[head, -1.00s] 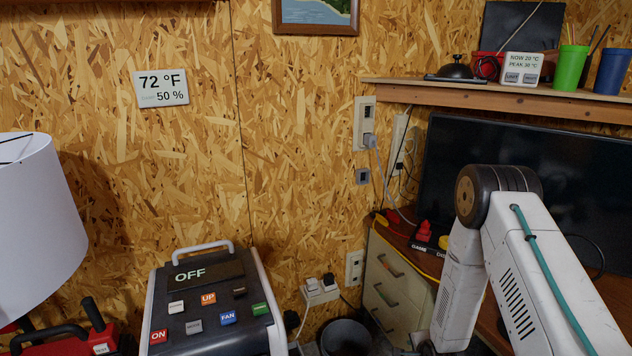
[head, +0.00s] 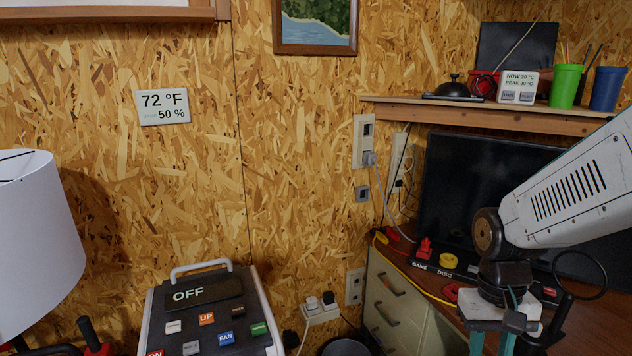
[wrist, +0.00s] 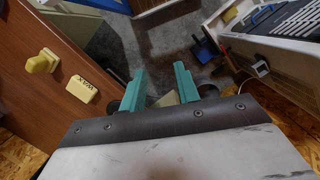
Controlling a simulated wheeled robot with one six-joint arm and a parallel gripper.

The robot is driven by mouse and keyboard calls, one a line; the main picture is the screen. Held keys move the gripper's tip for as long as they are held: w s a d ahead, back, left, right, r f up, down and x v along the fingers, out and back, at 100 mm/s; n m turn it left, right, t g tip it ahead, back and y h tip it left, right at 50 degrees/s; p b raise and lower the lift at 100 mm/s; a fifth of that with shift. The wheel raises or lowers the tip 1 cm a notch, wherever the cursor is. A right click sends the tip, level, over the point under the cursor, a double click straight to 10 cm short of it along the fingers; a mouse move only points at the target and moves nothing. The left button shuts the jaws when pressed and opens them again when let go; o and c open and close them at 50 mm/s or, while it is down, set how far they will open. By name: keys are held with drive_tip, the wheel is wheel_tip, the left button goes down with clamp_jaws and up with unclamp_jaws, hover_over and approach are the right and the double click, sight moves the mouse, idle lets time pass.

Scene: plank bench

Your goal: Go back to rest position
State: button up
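My gripper (head: 492,342) points down at the lower right of the head view, in front of the desk with the monitor. Its two teal fingers stand apart, and the lower ends are cut off by the picture edge. In the wrist view my gripper (wrist: 160,80) also shows its fingers apart. A small pale patch shows between them, and I cannot tell what it is. I see nothing clearly held. My white arm comes in from the right edge of the head view.
The brown desk (wrist: 50,125) carries a yellow block (wrist: 80,89) and a yellow knob (wrist: 42,62). A dark monitor (head: 460,190) stands behind my arm. A control panel reading OFF (head: 210,296) stands left of centre, beside a white lamp (head: 35,240). Grey floor shows below the fingers.

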drive_tip(key=s+a+r+n+t, duration=0.1)
drive_tip(key=s+a+r+t, duration=0.1)
drive_tip(key=s+r, duration=0.9)
drive_tip(key=shift+s+r+n+t, duration=0.15)
drive_tip(key=shift+r+n+t, duration=0.15)
drive_tip(key=shift+r+t, duration=0.5)
